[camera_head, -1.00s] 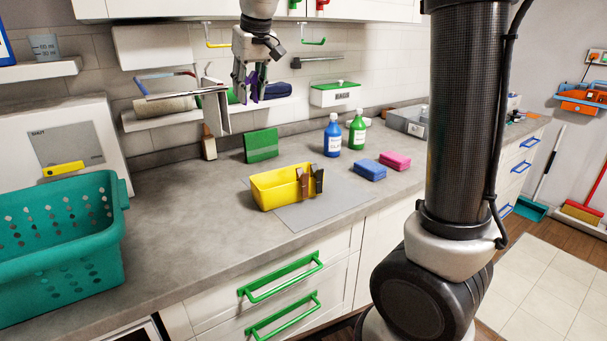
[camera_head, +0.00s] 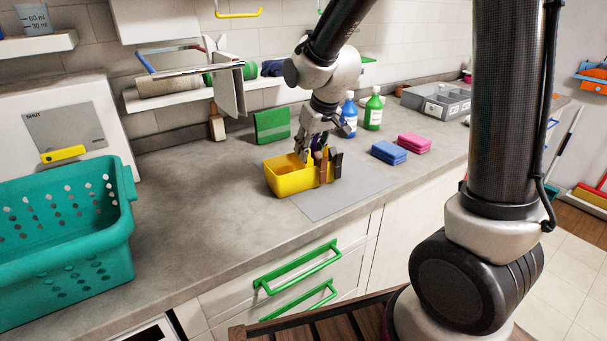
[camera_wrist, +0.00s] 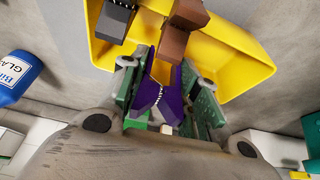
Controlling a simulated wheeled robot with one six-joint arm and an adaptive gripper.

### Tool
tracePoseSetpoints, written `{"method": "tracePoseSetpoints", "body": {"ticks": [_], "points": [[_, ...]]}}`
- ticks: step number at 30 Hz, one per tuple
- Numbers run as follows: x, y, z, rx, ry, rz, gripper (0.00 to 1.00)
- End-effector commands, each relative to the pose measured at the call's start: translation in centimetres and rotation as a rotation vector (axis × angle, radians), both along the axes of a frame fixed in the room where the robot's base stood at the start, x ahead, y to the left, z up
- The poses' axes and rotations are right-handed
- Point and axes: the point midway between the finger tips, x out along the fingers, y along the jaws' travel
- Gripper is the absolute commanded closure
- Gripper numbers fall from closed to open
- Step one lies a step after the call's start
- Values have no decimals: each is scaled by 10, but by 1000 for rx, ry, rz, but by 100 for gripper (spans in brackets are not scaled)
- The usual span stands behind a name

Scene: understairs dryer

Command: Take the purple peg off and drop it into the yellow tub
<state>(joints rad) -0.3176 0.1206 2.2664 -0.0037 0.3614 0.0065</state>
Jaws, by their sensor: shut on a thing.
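My gripper (camera_head: 316,148) is low over the back right of the yellow tub (camera_head: 282,185). In the wrist view my gripper (camera_wrist: 165,92) is shut on the purple peg (camera_wrist: 172,104), which sits between its green-padded fingers. The peg shows only as a small purple patch (camera_head: 318,143) in the head view. In the wrist view the peg overlaps the yellow tub (camera_wrist: 238,55) near its rim. I cannot tell whether the peg touches the tub. A brown peg (camera_wrist: 181,32) and a dark grey peg (camera_wrist: 115,20) are clipped on the tub's rim.
The tub stands on a grey mat (camera_head: 345,192). Blue and green bottles (camera_head: 373,111), a blue sponge (camera_head: 388,153) and a pink sponge (camera_head: 414,143) stand to the right. A green pad (camera_head: 272,126) leans behind. A teal basket (camera_head: 65,240) is at left. Counter between basket and tub is clear.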

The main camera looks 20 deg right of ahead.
Motion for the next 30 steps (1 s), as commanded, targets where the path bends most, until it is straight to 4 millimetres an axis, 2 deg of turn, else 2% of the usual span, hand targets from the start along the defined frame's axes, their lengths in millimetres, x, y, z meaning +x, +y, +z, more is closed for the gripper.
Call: {"method": "tracePoseSetpoints", "body": {"ticks": [6, 14, 15, 18, 30], "points": [[-1, 0, -13, -1, 2, 0, 78], [0, 0, -14, 0, 1, 0, 78], [0, 0, -14, 0, 1, 0, 62], [0, 0, -14, 0, 0, 0, 44], [-2, -1, -8, 1, -2, 0, 43]]}}
